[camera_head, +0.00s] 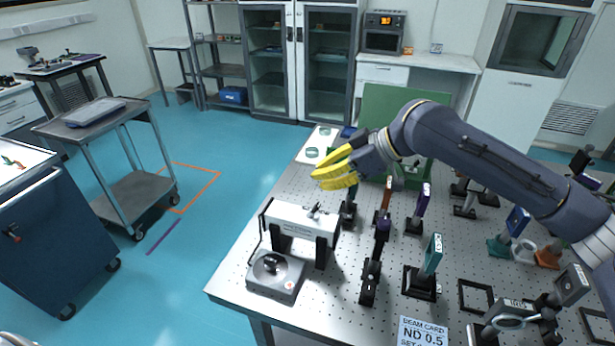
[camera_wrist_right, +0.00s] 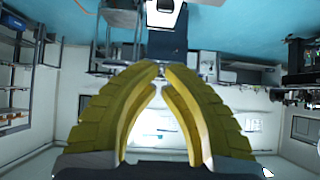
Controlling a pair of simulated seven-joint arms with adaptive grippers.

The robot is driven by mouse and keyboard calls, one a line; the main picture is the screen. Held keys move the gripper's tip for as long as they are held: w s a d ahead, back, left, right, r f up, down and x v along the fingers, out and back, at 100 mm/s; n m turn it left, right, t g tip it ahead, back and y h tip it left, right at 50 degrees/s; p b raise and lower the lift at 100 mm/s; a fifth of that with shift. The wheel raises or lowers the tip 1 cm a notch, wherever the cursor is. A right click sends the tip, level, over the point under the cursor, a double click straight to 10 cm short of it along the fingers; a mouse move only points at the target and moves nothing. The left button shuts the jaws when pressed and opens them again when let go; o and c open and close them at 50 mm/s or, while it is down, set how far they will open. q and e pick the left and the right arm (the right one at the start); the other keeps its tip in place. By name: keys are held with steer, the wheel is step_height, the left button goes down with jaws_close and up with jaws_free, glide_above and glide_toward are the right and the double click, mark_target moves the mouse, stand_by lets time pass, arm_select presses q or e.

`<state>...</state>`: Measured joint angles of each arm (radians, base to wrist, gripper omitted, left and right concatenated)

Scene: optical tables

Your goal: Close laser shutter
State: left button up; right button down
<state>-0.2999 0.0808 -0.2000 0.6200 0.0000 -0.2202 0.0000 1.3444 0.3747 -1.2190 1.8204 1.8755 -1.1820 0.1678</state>
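A white box-shaped unit (camera_head: 301,221) stands on black legs at the near left of the perforated optical table (camera_head: 232,283). It has a small dark lever (camera_head: 314,211) on top; I take it for the laser shutter, but its label is too small to read. A grey unit (camera_head: 276,275) with a black knob sits just in front of it. My right gripper (camera_head: 316,179) hangs above and behind the white unit, apart from it. Its yellow fingers (camera_wrist_right: 162,70) come together at the tips in the right wrist view, with nothing between them. My left gripper is not in view.
Several optic mounts on posts, such as a teal one (camera_head: 433,255), stand to the right of the white unit. A beam card (camera_head: 422,333) shows at the table's front. A green panel (camera_head: 400,105) stands behind. A grey cart (camera_head: 137,185) stands on the floor at left.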

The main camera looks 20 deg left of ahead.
steer(key=shift+d+r, duration=0.35)
steer(key=shift+d, duration=0.5)
